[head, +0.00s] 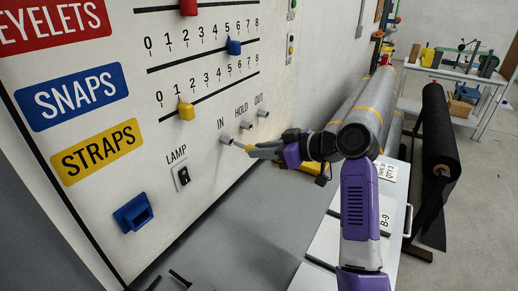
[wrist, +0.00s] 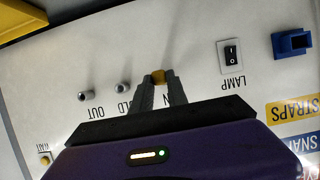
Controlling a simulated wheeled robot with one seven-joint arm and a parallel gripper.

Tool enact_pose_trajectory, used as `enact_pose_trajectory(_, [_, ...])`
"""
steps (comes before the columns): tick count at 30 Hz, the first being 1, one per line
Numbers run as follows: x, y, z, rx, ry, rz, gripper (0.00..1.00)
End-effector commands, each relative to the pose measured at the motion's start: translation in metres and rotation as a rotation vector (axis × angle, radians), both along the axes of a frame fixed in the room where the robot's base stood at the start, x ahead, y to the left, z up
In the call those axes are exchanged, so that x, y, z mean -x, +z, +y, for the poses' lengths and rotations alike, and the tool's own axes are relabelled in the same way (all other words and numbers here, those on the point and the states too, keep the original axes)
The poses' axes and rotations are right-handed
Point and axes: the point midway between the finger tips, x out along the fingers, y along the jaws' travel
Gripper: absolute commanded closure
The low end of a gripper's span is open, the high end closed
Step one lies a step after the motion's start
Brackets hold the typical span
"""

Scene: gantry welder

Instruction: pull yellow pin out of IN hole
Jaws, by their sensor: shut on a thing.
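The yellow pin (wrist: 158,76) is between my gripper's fingertips in the wrist view. In the head view a small yellow bit of the pin (head: 239,145) shows at the tips of my gripper (head: 251,149). My gripper is shut on the pin, right at the panel. The IN hole (head: 226,139) is a grey metal socket, the lowest of a slanting row of three; the pin's tip is right beside it. How deep the pin sits cannot be told. In the wrist view the pin and fingers hide the IN hole.
The HOLD hole (head: 245,125) and OUT hole (head: 263,114) look empty. The LAMP switch (head: 182,176) and a blue holder (head: 133,213) are at lower left on the panel (head: 110,160). Long rolls (head: 360,105) lie behind my arm. Grey surface lies below the panel.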

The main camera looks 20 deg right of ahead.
Motion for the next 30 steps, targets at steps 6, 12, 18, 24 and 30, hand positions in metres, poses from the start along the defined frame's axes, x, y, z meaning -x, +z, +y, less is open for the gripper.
enact_pose_trajectory(6, [0.005,0.0,-0.004,0.0,-0.001,-0.001,1.0])
enact_pose_trajectory(12, [0.009,0.0,-0.007,0.0,-0.001,-0.001,1.0])
enact_pose_trajectory(18, [0.014,0.001,-0.01,0.0,-0.001,-0.001,1.0])
enact_pose_trajectory(24, [0.017,0.0,-0.012,0.0,-0.001,-0.001,1.0])
enact_pose_trajectory(30, [0.017,0.0,-0.012,-0.001,0.0,-0.001,1.0])
